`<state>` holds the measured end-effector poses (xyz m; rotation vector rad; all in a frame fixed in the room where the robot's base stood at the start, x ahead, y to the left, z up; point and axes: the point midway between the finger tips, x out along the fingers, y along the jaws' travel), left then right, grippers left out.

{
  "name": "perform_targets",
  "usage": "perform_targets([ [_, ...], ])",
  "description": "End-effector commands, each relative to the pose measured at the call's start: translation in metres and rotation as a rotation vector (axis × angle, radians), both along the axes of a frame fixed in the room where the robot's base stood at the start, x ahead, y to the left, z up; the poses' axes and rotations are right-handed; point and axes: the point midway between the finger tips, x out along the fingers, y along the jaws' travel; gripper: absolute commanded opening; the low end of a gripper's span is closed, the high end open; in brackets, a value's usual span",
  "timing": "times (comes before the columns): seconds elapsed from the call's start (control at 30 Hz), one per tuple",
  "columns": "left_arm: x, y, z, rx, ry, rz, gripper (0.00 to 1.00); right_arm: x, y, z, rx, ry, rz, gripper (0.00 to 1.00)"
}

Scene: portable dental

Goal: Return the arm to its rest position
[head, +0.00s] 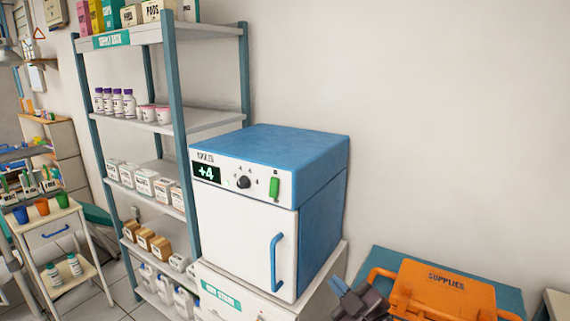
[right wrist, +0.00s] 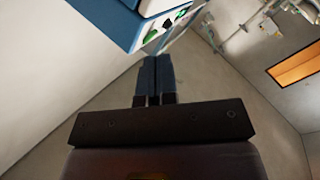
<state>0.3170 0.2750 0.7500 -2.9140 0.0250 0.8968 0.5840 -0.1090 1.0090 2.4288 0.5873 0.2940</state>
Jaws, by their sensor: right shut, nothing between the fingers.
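My right gripper (head: 338,287) shows at the bottom of the head view, in front of the orange supplies case and to the right of the cooler's base. In the right wrist view its two fingers (right wrist: 156,78) are together with nothing between them. The fingers point into open space, with the blue and white cooler at the top left of that view. My left gripper is in neither view.
A blue and white cooler (head: 243,220) with a shut door stands on a white cabinet (head: 222,302). A supply rack (head: 177,78) stands left of it. An orange supplies case (head: 445,290) lies on a teal surface (head: 510,297) at the lower right. The wall above is bare.

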Motion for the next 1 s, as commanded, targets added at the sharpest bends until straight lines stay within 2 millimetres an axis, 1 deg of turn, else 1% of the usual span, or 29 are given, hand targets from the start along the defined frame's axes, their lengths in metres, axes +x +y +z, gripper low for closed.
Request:
perform_targets([
  [0.03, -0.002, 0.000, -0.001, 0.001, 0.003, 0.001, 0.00, -0.008, -0.013, -0.020, 0.053, 0.076, -0.042, 0.00],
  [0.1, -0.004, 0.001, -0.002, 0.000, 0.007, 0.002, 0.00, -0.019, -0.031, -0.043, 0.115, 0.165, -0.097, 0.00],
  [0.17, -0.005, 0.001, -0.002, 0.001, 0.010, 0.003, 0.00, -0.030, -0.046, -0.063, 0.163, 0.236, -0.144, 0.00],
  [0.2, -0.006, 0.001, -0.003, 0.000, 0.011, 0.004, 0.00, -0.038, -0.056, -0.077, 0.193, 0.278, -0.173, 0.00],
  [0.27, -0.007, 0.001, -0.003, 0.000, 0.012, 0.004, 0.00, -0.052, -0.070, -0.096, 0.235, 0.338, -0.219, 0.00],
  [0.3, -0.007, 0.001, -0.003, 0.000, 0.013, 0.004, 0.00, -0.062, -0.080, -0.109, 0.260, 0.374, -0.249, 0.00],
  [0.37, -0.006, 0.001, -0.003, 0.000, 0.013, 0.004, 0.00, -0.079, -0.094, -0.127, 0.298, 0.422, -0.294, 0.00],
  [0.47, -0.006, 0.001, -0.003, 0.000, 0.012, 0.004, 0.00, -0.110, -0.117, -0.157, 0.344, 0.493, -0.372, 0.00],
  [0.57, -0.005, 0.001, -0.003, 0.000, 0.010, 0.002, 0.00, -0.146, -0.138, -0.186, 0.369, 0.561, -0.455, 0.00],
  [0.6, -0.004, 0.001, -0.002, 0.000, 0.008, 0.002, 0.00, -0.161, -0.145, -0.198, 0.377, 0.589, -0.486, 0.00],
  [0.67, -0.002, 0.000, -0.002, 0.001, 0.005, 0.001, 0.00, -0.185, -0.154, -0.214, 0.385, 0.631, -0.530, 0.00],
  [0.7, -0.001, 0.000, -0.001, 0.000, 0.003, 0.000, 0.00, -0.199, -0.158, -0.223, 0.390, 0.657, -0.555, 0.00],
  [0.8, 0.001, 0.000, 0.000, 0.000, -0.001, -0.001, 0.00, -0.232, -0.163, -0.242, 0.395, 0.714, -0.596, 0.00],
  [0.9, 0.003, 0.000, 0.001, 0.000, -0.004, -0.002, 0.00, -0.254, -0.165, -0.254, 0.395, 0.753, -0.620, 0.00],
  [1.0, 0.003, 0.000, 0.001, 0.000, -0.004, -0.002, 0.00, -0.266, -0.167, -0.259, 0.390, 0.772, -0.630, 0.00],
])
